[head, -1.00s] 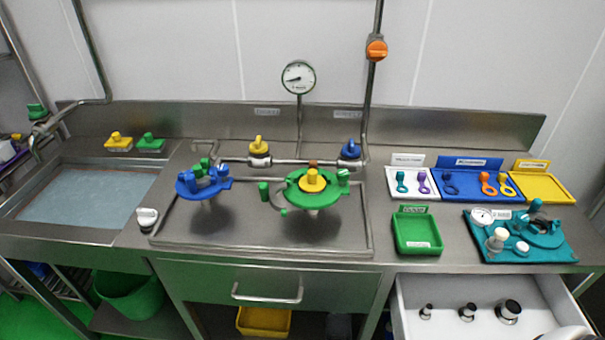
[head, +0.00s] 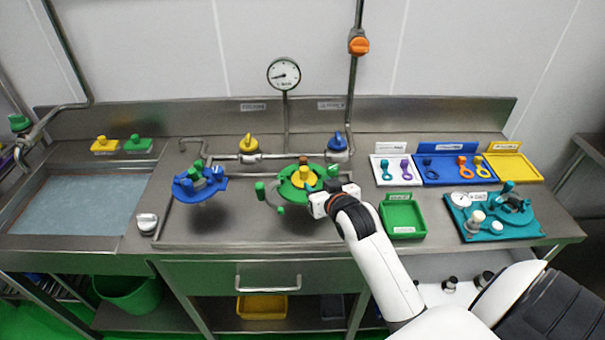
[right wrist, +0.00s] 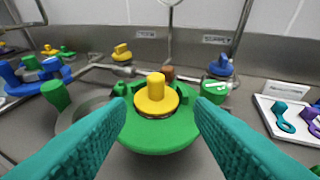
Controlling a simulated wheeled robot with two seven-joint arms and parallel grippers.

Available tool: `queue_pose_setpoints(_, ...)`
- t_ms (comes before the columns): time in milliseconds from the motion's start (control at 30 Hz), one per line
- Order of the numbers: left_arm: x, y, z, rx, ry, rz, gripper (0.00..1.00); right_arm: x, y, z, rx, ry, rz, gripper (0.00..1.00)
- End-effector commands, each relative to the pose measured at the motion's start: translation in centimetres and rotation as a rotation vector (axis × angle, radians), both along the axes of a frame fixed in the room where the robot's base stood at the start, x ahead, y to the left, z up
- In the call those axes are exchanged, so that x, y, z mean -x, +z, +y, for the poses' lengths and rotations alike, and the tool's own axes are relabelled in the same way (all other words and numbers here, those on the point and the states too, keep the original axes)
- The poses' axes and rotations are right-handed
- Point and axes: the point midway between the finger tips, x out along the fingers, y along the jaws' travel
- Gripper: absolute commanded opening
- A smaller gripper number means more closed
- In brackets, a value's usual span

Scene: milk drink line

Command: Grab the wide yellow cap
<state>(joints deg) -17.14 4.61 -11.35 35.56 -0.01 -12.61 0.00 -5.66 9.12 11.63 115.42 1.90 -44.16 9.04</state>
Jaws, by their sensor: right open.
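The wide yellow cap (head: 302,177) sits on top of the round green fixture (head: 288,190) above the sink tray. In the right wrist view the cap (right wrist: 156,96) has a raised knob and stands upright on the green disc (right wrist: 160,134). My right gripper (head: 318,190) comes in from the right, beside the green fixture. In the right wrist view its two teal fingers (right wrist: 163,108) are open and empty, with the cap showing between them, apart from both. My left gripper is not in view.
A blue fixture (head: 200,184) stands to the left. Yellow (head: 249,144) and blue (head: 337,142) valve handles are on the pipe behind. A green tray (head: 402,234), tool trays and a teal mat (head: 482,234) lie right. A gauge (head: 284,74) stands at the back.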

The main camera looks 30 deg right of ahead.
Motion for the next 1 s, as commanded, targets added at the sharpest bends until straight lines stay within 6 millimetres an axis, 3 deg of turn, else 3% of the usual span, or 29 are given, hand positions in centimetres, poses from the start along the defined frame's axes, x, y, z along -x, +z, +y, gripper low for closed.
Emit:
queue_pose_setpoints(100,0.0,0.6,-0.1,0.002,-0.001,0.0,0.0,-2.0,-0.6,-0.4,0.001,0.0,0.001,0.48)
queue_pose_setpoints(433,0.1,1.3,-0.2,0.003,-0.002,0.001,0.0,-4.4,-1.5,-0.9,0.0,0.001,0.001,0.48)
queue_pose_setpoints(700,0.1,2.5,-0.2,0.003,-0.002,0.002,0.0,-7.8,-2.5,-1.2,0.001,0.002,0.003,0.48)
queue_pose_setpoints(1000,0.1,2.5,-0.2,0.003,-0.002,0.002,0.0,-8.6,-3.0,-1.4,0.001,0.002,0.002,0.48)
